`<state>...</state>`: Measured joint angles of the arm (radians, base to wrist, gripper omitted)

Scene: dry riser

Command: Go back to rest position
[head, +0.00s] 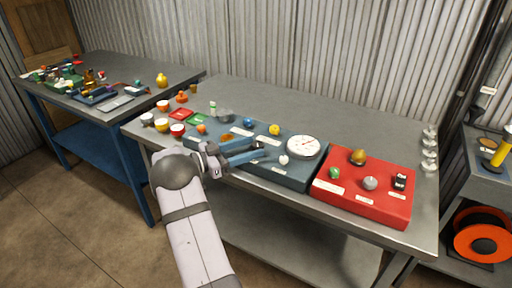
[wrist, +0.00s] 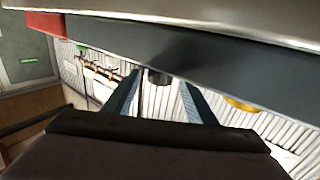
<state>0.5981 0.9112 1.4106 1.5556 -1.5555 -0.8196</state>
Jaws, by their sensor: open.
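In the wrist view my gripper (wrist: 160,80) also shows open. That view is steeply tilted, with a dark panel edge (wrist: 200,75) across the top and a small dark knob (wrist: 158,78) showing between the fingers. My arm hides part of the bench's front edge. I cannot tell whether the fingers touch the panel.
A white round gauge (head: 304,147) and a yellow knob (head: 274,129) are on the blue-grey panel. A red box (head: 340,193) with knobs stands to its right. Several small cups (head: 178,130) are left. Glass items (head: 429,150) line the right edge. The bench's back strip (head: 340,120) is clear.

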